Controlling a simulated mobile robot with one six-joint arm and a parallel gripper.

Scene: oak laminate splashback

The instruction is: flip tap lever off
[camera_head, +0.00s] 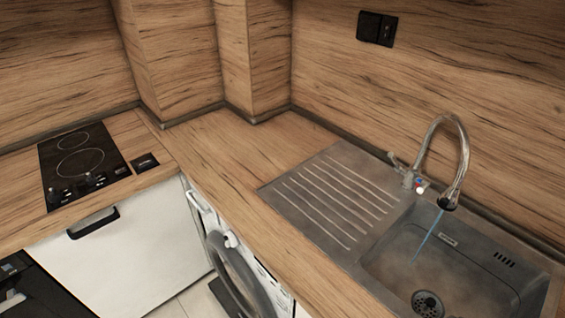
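A chrome gooseneck tap (448,130) stands at the back edge of the steel sink (395,228), right of centre. Its short lever (396,160) sticks out to the left of the tap base and points up and left. Small red and blue marks show on the base. A thin blue stream of water (428,236) runs from the spout down into the basin.
A ribbed drainboard (335,196) lies left of the basin. A front-loading washing machine (243,275) stands below. A black wall socket (376,28) is above.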

